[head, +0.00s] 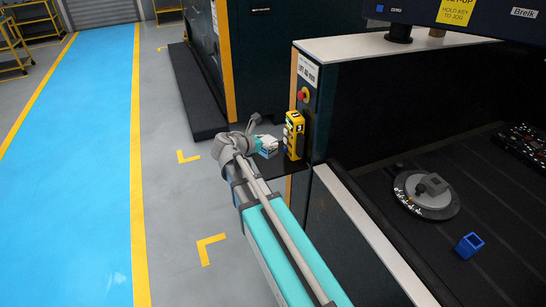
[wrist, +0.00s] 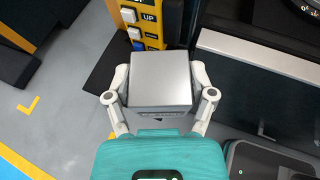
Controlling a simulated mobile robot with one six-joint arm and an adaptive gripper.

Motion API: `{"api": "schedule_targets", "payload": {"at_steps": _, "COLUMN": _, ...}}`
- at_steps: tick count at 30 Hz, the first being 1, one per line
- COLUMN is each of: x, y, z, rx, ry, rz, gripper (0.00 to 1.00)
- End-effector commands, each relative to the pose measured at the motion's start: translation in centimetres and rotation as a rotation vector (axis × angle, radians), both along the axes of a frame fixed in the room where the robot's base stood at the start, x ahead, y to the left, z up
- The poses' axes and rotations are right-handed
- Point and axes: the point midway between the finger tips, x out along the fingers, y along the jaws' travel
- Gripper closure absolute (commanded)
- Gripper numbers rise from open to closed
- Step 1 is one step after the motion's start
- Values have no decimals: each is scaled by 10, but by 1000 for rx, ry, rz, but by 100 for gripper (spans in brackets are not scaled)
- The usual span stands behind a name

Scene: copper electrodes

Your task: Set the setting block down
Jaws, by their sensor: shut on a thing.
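The setting block, a plain grey metal block (wrist: 160,82), is between the two fingers of my gripper (wrist: 160,76) in the wrist view. My gripper is shut on it, with one finger on each side. In the head view my gripper (head: 268,146) is just left of the yellow button box on the machine's corner post. The block is too small there to make out clearly. What lies directly under the block is hidden.
The yellow button box (head: 294,136), with an UP label in the wrist view (wrist: 143,30), is close beside the block. A dark ledge (head: 288,166) juts out below it. A round dial plate (head: 426,196) and a blue cube (head: 469,245) lie on the dark machine bed.

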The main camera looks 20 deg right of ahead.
Motion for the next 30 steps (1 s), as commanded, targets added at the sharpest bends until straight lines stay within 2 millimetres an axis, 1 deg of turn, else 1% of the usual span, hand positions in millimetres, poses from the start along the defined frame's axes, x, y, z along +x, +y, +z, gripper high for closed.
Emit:
{"api": "schedule_targets", "payload": {"at_steps": 10, "x": 3, "y": 9, "z": 1, "rx": -3, "ry": 0, "rz": 17, "gripper": 90}}
{"api": "schedule_targets", "payload": {"at_steps": 14, "x": 8, "y": 10, "z": -2, "rx": -3, "ry": 0, "rz": 19, "gripper": 90}}
{"api": "schedule_targets", "payload": {"at_steps": 20, "x": 27, "y": 6, "z": -12, "rx": -3, "ry": 0, "rz": 21, "gripper": 90}}
{"api": "schedule_targets", "payload": {"at_steps": 30, "x": 73, "y": -8, "z": -34, "rx": -3, "ry": -1, "rz": 20, "gripper": 90}}
